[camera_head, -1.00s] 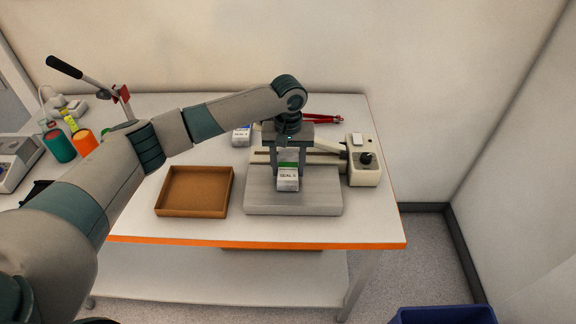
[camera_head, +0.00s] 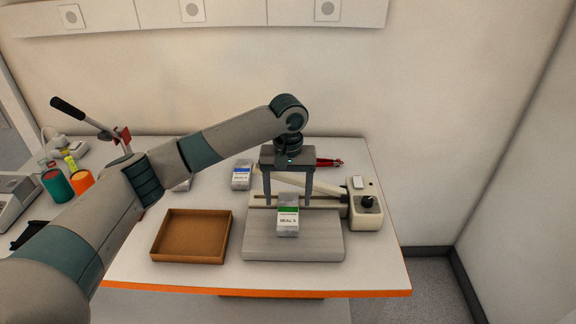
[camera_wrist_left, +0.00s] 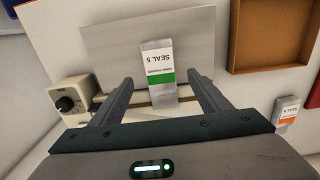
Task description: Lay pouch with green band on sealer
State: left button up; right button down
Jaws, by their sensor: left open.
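The pouch with the green band (camera_head: 288,217) lies on the sealer, its label reading "SEAL 5". It rests across the grey plate (camera_head: 262,247) of the sealer, with its upper end by the sealing bar. The sealer's body (camera_head: 366,210) with a black knob is at the right. My left gripper (camera_head: 289,200) is open above the pouch, its fingers apart on either side and not touching it. In the left wrist view the pouch (camera_wrist_left: 158,66) shows between and beyond the open fingers (camera_wrist_left: 160,90). My right gripper is not in view.
An empty brown tray (camera_head: 192,259) stands left of the sealer. A pouch with a blue band (camera_head: 241,176) lies behind it. A pouch with an orange band (camera_wrist_left: 287,109) shows in the left wrist view. Green (camera_head: 57,185) and orange (camera_head: 82,181) containers stand at the left. A red tool (camera_head: 329,163) lies behind the sealer.

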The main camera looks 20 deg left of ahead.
aim_at(288, 215)
pick_arm(q)
notch_tip(288, 215, up, 11)
jog(key=b, duration=0.2)
jog(key=shift+r+b, duration=0.2)
jog(key=shift+b, duration=0.1)
jog(key=shift+f, duration=0.1)
